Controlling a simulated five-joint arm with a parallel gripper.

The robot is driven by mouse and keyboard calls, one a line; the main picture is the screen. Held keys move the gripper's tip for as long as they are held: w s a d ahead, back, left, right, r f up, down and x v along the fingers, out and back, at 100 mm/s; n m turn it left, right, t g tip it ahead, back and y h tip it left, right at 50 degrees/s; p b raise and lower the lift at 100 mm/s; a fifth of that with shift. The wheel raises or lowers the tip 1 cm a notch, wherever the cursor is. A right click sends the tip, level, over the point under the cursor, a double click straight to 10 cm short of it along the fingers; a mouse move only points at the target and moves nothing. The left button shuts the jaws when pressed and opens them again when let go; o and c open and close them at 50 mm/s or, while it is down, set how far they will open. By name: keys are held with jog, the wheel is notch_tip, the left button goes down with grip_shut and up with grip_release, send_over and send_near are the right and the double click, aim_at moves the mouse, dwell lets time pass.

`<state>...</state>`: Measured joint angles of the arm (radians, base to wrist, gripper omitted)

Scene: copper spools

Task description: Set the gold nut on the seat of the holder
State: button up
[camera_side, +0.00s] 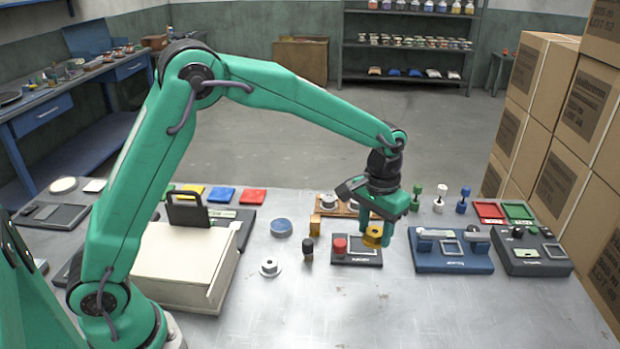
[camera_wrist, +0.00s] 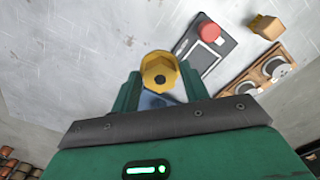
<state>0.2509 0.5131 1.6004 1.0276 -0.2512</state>
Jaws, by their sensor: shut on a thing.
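The gold nut (camera_side: 373,236) is a faceted yellow-gold piece with a dark central hole. It also shows in the wrist view (camera_wrist: 159,70), between the green fingers. My gripper (camera_side: 376,222) is shut on it and points down. In the side view the nut appears over the right end of a dark panel with a red knob (camera_side: 339,245); its exact height is hard to tell. I cannot tell surely which piece is the holder. A wooden rack (camera_side: 352,213) with pale round pieces stands behind the gripper, partly hidden by it.
A blue unit (camera_side: 452,262) with a square frame stands right of the gripper, beside a dark box (camera_side: 530,255). Left are a black-and-gold knob (camera_side: 308,249), a grey spool (camera_side: 269,267) and a blue disc (camera_side: 281,227). The front table is clear.

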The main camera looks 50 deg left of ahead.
send_over(361, 245)
notch_tip(361, 245, down, 6)
jog(key=shift+r, duration=0.25)
jog(key=shift+f, duration=2)
jog(key=shift+f, duration=0.3)
jog(key=o, duration=1.2)
jog(key=shift+c, duration=0.2)
jog(key=shift+r, duration=0.1)
